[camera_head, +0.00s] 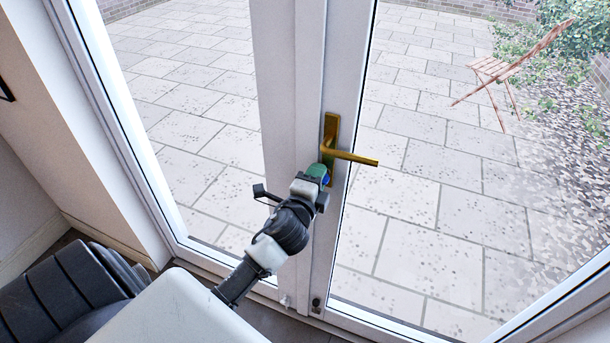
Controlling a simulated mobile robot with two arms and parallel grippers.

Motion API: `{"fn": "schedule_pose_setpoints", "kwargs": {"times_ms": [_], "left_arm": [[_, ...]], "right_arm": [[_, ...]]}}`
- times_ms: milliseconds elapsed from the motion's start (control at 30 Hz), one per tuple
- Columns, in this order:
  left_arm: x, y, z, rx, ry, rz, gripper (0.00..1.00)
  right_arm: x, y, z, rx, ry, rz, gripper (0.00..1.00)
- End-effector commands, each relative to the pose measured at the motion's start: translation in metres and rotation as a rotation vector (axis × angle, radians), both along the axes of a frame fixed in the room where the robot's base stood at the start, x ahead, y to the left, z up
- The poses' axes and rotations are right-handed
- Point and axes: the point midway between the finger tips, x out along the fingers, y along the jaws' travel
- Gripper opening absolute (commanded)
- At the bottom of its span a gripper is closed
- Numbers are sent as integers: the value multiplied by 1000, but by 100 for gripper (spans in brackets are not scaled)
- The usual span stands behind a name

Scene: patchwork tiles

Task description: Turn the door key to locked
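The white glazed door (307,60) is closed in front of me. A brass handle (350,157) sticks out to the right from its brass backplate (331,124). My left gripper (321,176) is at the lower part of the backplate, just below the handle. A small green and blue piece shows at the gripper's tip. The key and the keyhole are hidden behind the gripper, so the key's angle cannot be seen. Whether the fingers are closed on the key cannot be told. My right gripper is not in view.
A small fitting (316,304) sits low on the door frame. White wall and frame stand at the left. Beyond the glass are a paved patio (420,200), a wooden folding chair (510,70) and green bushes (575,35).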

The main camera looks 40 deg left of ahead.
Motion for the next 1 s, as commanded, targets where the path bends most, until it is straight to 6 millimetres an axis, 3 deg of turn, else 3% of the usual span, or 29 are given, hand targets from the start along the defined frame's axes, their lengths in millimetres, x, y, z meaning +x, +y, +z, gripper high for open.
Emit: {"fn": "schedule_pose_setpoints", "kwargs": {"times_ms": [500,700,1000], "left_arm": [[-89,-19,-1,-2,1,1,32],[-104,-23,1,-2,-1,1,32],[-105,-23,2,-2,-1,1,32]], "right_arm": [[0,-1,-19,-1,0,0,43],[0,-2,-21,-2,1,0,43],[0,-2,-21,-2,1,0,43]]}}
